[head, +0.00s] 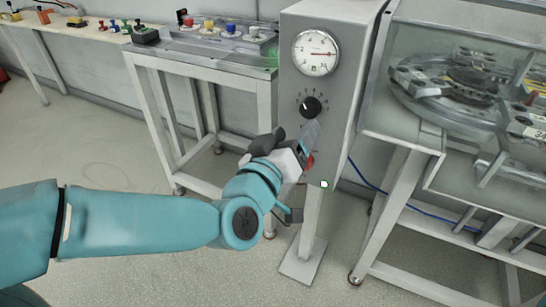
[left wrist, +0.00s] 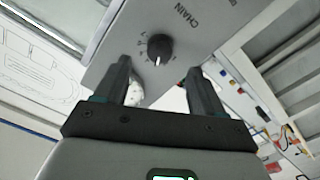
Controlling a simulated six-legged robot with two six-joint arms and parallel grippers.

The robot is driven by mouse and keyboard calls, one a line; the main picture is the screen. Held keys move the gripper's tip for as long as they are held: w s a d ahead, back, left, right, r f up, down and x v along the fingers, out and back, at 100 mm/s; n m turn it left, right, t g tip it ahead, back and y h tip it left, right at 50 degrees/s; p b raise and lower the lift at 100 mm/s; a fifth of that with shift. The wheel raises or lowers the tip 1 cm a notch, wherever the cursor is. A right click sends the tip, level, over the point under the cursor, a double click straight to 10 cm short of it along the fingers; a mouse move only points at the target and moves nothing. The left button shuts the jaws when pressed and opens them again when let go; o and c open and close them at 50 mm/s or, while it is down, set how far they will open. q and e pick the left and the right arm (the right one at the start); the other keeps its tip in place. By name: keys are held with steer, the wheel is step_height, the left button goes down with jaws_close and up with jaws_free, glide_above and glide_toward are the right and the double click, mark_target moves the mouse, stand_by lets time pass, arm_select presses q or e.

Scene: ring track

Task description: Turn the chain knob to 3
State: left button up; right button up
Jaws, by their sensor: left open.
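The chain knob (head: 311,106) is a round black dial on the front of a grey box (head: 345,110), with small marks around it. It also shows in the left wrist view (left wrist: 160,47), beside the word CHAIN, with a white mark on its edge nearest my fingers. I cannot read for certain which number it points to. My left gripper (head: 297,139) is open, just below the knob in the head view. In the left wrist view its fingers (left wrist: 160,65) are spread on either side below the knob, apart from it and empty. My right gripper is not in view.
A round gauge (head: 316,52) sits above the knob. A small green-white light (head: 324,184) is low on the box. A bench with coloured buttons (head: 208,25) stands left, and a glass-covered machine (head: 470,85) stands close on the right.

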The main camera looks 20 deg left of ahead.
arm_select(q)
steer(key=s+b, duration=0.3)
steer(key=s, duration=0.6)
steer(key=shift+s+a+b, duration=0.15)
steer(key=shift+b, duration=0.25)
